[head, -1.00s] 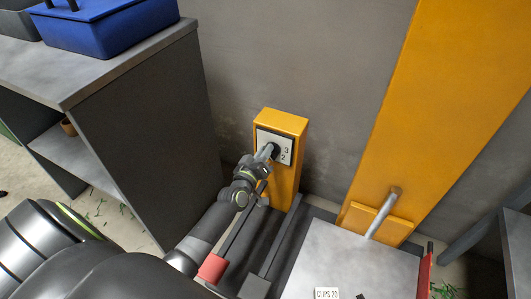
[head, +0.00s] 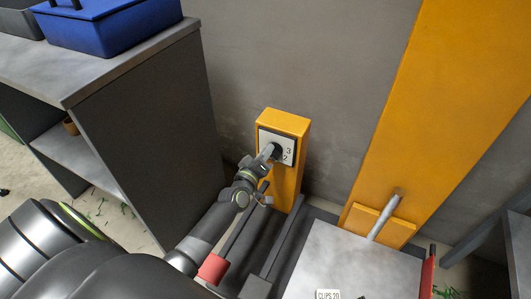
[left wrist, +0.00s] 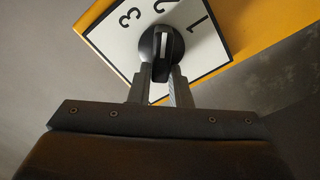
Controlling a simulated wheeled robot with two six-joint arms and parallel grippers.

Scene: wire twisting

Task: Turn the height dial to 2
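The height dial (left wrist: 163,45) is a round black knob with a white pointer line, on a white plate (left wrist: 113,30) marked 1, 2 and 3. In the left wrist view its pointer points up, toward the 2, which is partly cut off by the top edge. The plate is on a yellow post (head: 285,183) in the head view. My left gripper (head: 268,152) is at the dial and hides much of it there. In the left wrist view its two fingers (left wrist: 161,72) are close on both sides of the knob's narrow grip, with no clear gap. My right gripper is out of view.
A grey cabinet (head: 150,130) with a blue box (head: 105,28) on top stands left of the post. A wide yellow column (head: 450,90) with a metal rod (head: 385,217) stands to the right, behind a grey plate (head: 350,265). A grey wall is behind.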

